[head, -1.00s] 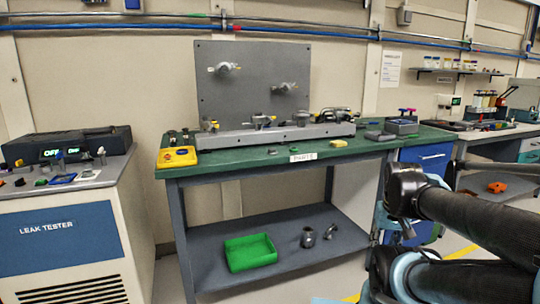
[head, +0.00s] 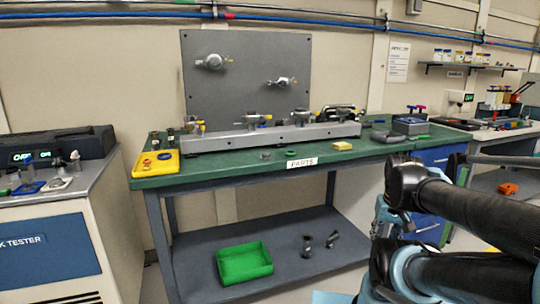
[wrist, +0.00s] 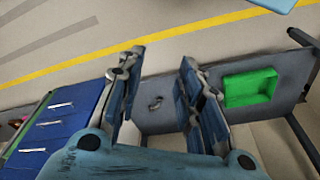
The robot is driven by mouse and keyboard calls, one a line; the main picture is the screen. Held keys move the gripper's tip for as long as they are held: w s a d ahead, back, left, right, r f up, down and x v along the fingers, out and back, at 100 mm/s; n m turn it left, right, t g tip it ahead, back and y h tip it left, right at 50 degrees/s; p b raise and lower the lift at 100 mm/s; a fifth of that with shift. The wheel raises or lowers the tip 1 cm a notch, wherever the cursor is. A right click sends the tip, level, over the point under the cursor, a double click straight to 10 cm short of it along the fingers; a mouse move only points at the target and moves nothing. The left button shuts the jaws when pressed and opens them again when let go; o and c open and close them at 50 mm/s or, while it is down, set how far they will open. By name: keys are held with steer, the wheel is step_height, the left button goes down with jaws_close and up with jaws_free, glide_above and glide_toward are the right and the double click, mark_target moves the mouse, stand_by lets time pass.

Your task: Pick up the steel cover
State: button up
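I cannot tell for sure which thing is the steel cover. A flat grey piece (head: 387,136) lies on the right part of the green bench top (head: 225,170). Two small metal parts, a cup-like fitting (head: 307,246) and a bent fitting (head: 331,240), stand or lie on the bench's lower shelf (head: 290,270). In the wrist view, my gripper (wrist: 160,65) has its two fingers wide apart with nothing between them. One small metal part (wrist: 155,103) shows beyond the fingers on the shelf. My gripper is in front of the bench's right side, apart from these parts.
A green bin (head: 244,263) sits on the lower shelf. A yellow tray (head: 155,163) and a long grey manifold (head: 270,137) with valves stand on the bench. Blue drawers (head: 436,157) are under its right end. The leak tester (head: 60,245) stands at left.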

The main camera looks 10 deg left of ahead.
mark_target(267, 153)
steer(key=shift+w+a, duration=0.1)
steer(key=shift+w, duration=0.3)
steer(key=shift+o, duration=0.6)
